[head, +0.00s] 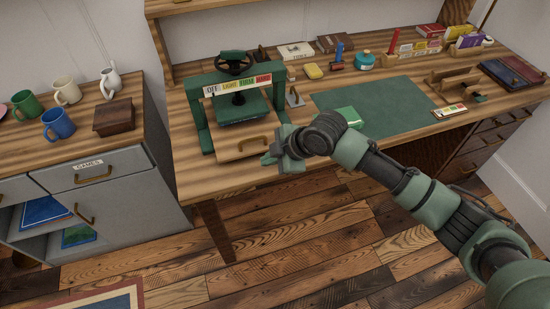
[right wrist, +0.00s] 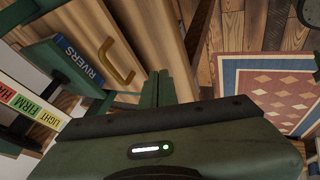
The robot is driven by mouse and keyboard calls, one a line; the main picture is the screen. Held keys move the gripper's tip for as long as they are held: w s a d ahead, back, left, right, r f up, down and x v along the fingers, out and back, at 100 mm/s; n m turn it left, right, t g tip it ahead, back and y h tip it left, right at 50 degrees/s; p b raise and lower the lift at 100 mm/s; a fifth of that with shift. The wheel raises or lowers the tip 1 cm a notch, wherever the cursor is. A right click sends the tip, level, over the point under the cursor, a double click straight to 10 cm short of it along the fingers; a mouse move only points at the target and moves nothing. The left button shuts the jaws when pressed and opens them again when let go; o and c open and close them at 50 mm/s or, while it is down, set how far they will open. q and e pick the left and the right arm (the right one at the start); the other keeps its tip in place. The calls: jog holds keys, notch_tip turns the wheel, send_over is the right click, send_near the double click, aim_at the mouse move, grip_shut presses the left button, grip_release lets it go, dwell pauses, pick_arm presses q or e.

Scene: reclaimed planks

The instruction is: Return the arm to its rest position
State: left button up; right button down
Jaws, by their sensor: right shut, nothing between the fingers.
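My right arm comes in from the lower right of the head view and reaches to the desk's front edge. Its gripper (head: 270,160) is in front of the green press (head: 198,110), close to the wooden drawer front (head: 235,149) with a brass handle. In the right wrist view the fingers (right wrist: 158,88) are together with nothing between them. The drawer's handle (right wrist: 115,62) is to their upper left there, apart from them. A blue book marked RIVERS (right wrist: 80,62) shows by the press. My left gripper is not in view.
The desk (head: 190,178) holds a green mat (head: 385,105), a small green item (head: 349,115) beside my wrist, and several small things behind. A grey cabinet (head: 130,190) with mugs stands at left. The floor (head: 310,240) in front is open, with a rug (head: 95,302) at lower left.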

jog(key=s+d+f+m, duration=0.25)
jog(key=s+m, duration=0.45)
jog(key=s, duration=0.6)
jog(key=s+d+f+m+h, duration=0.25)
jog(key=s+d+m, duration=0.35)
jog(key=s+d, duration=0.3)
jog(key=s+d+f+m+h, duration=0.1)
jog(key=s+d+m+h, duration=0.35)
jog(key=s+d, duration=0.4)
notch_tip(320, 180, down, 26)
jog(key=d+g+y, duration=0.1)
jog(key=d+g, duration=0.1)
jog(key=s+d+f+g, duration=0.1)
jog(key=s+d+f, duration=0.1)
jog(key=s+f, duration=1.4)
jog(key=shift+s+d+f, duration=0.25)
jog(key=shift+s+d, duration=0.05)
jog(key=shift+s, duration=0.2)
